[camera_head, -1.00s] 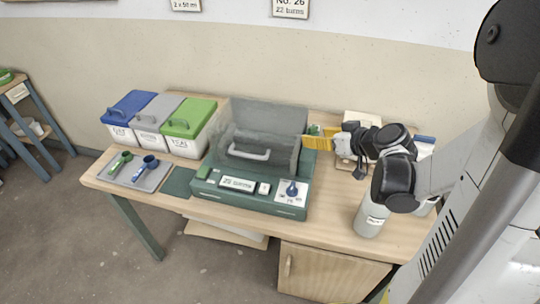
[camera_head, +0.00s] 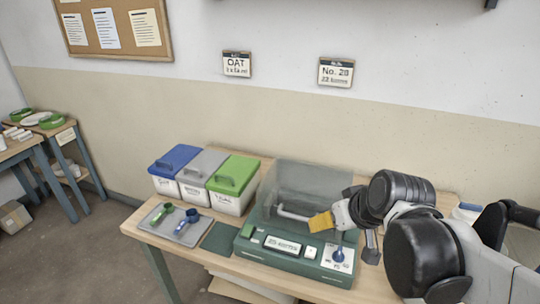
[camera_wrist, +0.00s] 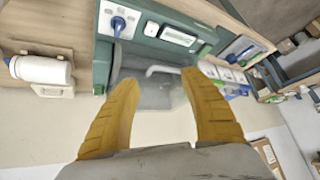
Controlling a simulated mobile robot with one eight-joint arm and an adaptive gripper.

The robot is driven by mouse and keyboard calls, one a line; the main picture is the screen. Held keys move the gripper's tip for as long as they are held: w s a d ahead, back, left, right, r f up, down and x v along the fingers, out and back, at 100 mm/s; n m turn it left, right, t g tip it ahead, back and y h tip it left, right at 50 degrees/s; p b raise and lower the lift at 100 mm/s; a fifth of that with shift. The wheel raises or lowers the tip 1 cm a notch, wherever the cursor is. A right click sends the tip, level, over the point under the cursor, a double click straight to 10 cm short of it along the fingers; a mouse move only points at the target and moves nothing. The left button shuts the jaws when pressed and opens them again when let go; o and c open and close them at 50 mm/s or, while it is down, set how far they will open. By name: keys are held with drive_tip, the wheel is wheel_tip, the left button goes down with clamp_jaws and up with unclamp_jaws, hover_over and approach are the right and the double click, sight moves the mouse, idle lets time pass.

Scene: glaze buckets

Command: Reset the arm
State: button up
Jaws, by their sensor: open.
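My gripper (camera_head: 322,222) is in front of the clear-lidded green machine (camera_head: 282,257), near the right side of its lid. In the wrist view its two yellow fingers (camera_wrist: 163,105) are spread wide with nothing between them. The machine's grey see-through lid (camera_head: 308,188) has a light handle, and its front carries a small display, a white button and a blue knob (camera_head: 338,255). The wrist view shows the machine beyond the fingertips, with the lid handle (camera_wrist: 165,69) between them.
Blue, grey and green-lidded buckets (camera_head: 231,184) stand left of the machine. A grey tray (camera_head: 168,226) with a green and a blue scoop lies at the table's left end. A white bottle (camera_wrist: 40,69) shows in the wrist view. Wall signs (camera_head: 336,72) hang above.

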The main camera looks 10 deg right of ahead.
drive_tip(key=shift+s+a+r, duration=0.15)
drive_tip(key=shift+s+a, duration=0.05)
drive_tip(key=shift+s, duration=0.1)
drive_tip(key=s+a, duration=0.3)
drive_tip(key=s, duration=0.4)
drive_tip(key=shift+s+a+m+h, duration=0.3)
drive_tip(key=shift+a+m+h, duration=0.05)
drive_tip(key=shift+m+h, duration=0.05)
drive_tip(key=shift+r, duration=0.15)
idle(0.5)
